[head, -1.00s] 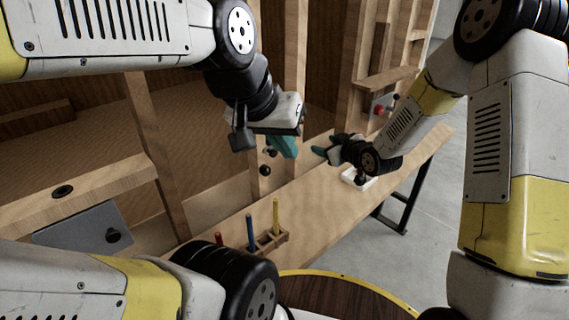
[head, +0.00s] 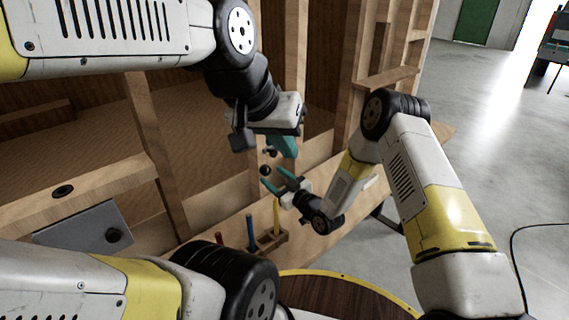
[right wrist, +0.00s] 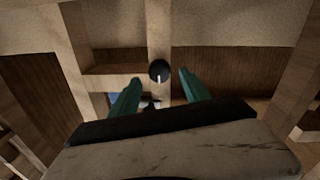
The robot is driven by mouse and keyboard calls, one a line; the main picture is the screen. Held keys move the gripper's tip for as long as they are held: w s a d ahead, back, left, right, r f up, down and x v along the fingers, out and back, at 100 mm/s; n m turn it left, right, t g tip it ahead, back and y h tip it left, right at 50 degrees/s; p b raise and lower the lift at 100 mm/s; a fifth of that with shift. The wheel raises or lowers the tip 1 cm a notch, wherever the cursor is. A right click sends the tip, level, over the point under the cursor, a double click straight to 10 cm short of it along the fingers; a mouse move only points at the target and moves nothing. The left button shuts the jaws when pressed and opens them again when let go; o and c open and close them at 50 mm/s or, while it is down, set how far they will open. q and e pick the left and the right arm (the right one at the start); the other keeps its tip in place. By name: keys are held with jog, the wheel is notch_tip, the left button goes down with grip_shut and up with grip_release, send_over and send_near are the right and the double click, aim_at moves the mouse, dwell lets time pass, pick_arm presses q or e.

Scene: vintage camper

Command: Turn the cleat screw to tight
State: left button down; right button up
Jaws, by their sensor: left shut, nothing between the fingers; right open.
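A round black knob, which looks like the cleat screw (head: 265,170), sits on a wooden upright. In the right wrist view the knob (right wrist: 159,71) shows a pale line and lies ahead, between the spread fingers. My right gripper (head: 272,174) is open, with its teal fingertips close to the knob; I cannot tell whether they touch it. It also shows in the right wrist view (right wrist: 154,84). My left gripper (head: 287,149) is shut and empty, just above the knob, near a smaller dark part (head: 271,153). The cleat itself is not clear.
Wooden framing surrounds the work area. A small wooden holder (head: 268,241) with red, blue and yellow sticks stands on the bench below my right gripper. A grey panel (head: 85,232) with a black knob is at left. Open floor (head: 480,130) lies to the right.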

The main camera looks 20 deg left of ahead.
aim_at(265, 170)
jog(key=shift+x, duration=1.4)
grip_shut()
